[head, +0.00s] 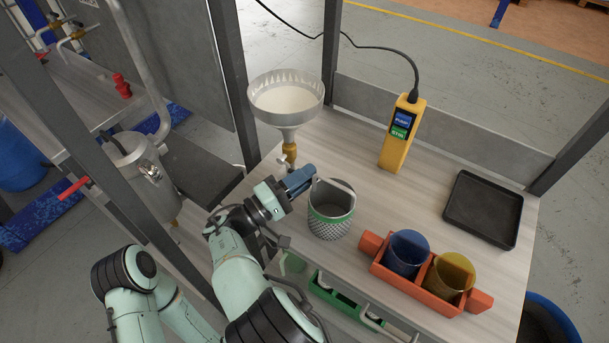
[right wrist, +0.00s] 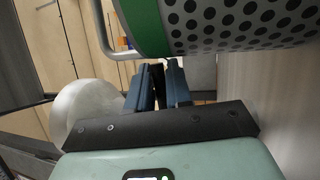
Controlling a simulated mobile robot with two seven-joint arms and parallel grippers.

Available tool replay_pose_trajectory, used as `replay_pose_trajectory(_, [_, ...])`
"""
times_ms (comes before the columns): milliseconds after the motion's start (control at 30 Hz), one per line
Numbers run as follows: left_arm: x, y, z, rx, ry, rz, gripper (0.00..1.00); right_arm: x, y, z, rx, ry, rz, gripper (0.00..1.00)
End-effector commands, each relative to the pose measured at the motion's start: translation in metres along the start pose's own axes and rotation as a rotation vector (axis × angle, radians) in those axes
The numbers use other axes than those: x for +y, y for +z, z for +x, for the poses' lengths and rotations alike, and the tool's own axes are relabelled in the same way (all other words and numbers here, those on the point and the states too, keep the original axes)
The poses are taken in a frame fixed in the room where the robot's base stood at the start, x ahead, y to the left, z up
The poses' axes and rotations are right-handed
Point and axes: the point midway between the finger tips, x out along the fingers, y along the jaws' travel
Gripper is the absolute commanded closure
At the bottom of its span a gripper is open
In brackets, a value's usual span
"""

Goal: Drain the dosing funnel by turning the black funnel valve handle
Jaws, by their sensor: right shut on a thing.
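The dosing funnel (head: 287,125) is pale grey with whitish contents, above the back left of the table. A brass valve (head: 290,152) sits under its spout. My right gripper (head: 300,180) is just below and right of this valve, beside the perforated cup. In the right wrist view its blue fingers (right wrist: 158,88) are closed around a small black piece (right wrist: 157,70), which looks like the black funnel valve handle. In the head view the fingers hide most of the handle. My left gripper is out of view.
A perforated metal cup (head: 331,224) with a green band stands close to my right gripper. An orange rack (head: 372,268) holds blue and yellow cups. A yellow handheld device (head: 402,135) and a black tray (head: 483,209) are further right. Dark frame posts flank the table.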

Motion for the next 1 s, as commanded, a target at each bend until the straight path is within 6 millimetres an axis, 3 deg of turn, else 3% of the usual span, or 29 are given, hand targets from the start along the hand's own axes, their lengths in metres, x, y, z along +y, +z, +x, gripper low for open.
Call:
replay_pose_trajectory(300, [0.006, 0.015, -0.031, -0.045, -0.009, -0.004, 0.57, 0.021, -0.003, 0.005, 0.041, 0.086, -0.202, 1.00])
replay_pose_trajectory(600, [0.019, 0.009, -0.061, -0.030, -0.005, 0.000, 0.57, 0.035, -0.009, 0.006, 0.081, 0.163, -0.386, 1.00])
replay_pose_trajectory(1000, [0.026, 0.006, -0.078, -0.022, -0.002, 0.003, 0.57, 0.041, -0.013, 0.005, 0.105, 0.208, -0.498, 1.00])
